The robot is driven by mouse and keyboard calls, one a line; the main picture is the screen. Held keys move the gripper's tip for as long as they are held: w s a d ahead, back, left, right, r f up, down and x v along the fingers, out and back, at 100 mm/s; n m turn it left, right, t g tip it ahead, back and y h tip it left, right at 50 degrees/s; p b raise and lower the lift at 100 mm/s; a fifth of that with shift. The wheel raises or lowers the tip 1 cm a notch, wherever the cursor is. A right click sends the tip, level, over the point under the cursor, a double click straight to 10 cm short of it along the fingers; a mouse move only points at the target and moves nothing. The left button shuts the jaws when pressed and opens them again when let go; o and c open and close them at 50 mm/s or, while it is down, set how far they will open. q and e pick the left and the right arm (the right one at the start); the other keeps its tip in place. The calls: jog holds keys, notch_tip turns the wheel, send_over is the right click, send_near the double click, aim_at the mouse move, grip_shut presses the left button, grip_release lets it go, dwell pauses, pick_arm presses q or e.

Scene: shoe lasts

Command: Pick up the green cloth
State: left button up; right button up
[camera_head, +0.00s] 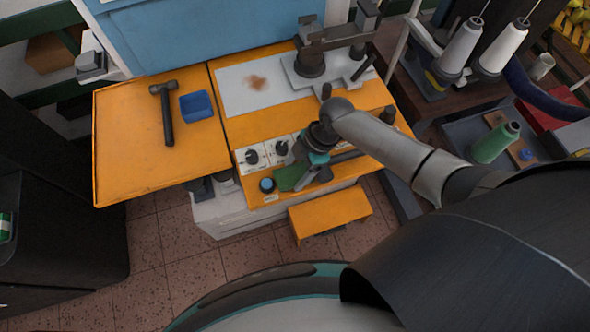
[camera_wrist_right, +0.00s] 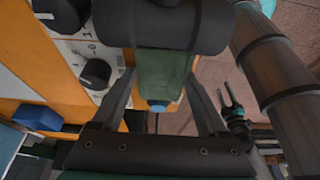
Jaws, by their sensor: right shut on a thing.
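The green cloth (camera_head: 289,178) is at the front edge of the orange machine table, beside the control dials. My right gripper (camera_head: 314,177) is at the cloth's right side and is shut on it. In the right wrist view the cloth (camera_wrist_right: 165,75) hangs between the two fingers of the right gripper (camera_wrist_right: 160,98). A dark cylinder hides the cloth's upper part there.
White panels with black dials (camera_head: 252,157) stand just left of the cloth, and a blue-topped round button (camera_head: 267,185) is close by. A hammer (camera_head: 166,112) and a blue tray (camera_head: 196,106) lie on the left orange tabletop. An orange step (camera_head: 330,212) is below.

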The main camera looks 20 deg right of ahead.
aim_at(296, 173)
jog(key=shift+r, duration=0.55)
notch_tip(296, 173, up, 19)
jog(key=p, duration=0.2)
jog(key=shift+r+p, duration=0.2)
jog(key=shift+p, duration=0.2)
